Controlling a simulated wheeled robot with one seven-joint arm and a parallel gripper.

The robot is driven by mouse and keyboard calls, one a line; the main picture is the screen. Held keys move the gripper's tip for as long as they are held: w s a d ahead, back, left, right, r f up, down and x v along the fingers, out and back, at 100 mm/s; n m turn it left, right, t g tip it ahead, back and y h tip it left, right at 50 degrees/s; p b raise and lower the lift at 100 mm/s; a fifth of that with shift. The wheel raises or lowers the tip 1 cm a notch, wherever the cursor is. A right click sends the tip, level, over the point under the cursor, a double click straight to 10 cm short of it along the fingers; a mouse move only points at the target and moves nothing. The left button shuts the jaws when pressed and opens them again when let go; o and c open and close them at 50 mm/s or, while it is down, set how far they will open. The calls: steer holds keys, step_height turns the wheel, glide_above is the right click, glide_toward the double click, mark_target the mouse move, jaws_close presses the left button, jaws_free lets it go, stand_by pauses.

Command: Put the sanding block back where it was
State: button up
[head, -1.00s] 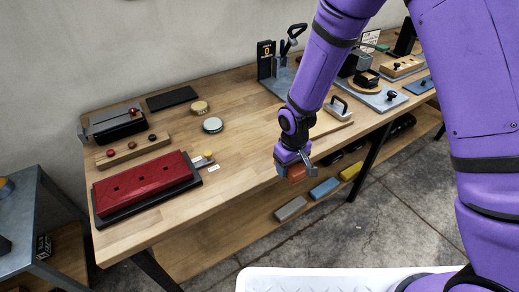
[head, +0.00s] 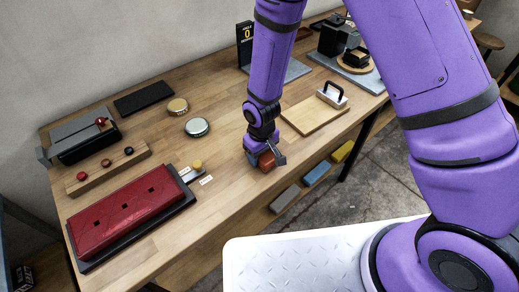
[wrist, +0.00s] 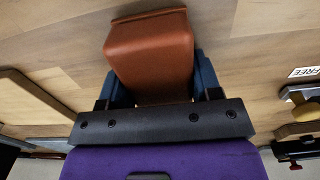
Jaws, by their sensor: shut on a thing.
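The sanding block, orange-brown, is held in my gripper (head: 266,158); it shows in the head view (head: 267,163) and large in the wrist view (wrist: 150,55). The blue fingers (wrist: 160,85) are shut on its two sides. My gripper is over the front part of the wooden workbench (head: 225,185), to the right of the small white label (head: 206,180). I cannot tell whether the block touches the bench top.
A red block on a black base (head: 130,212) lies to the left. A round tin (head: 197,127) stands behind my gripper. A wooden board (head: 312,114) lies to the right.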

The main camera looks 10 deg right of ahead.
steer(key=shift+f, duration=0.25)
steer(key=o, duration=1.2)
steer(key=shift+s+f, duration=0.1)
steer(key=shift+s, duration=0.1)
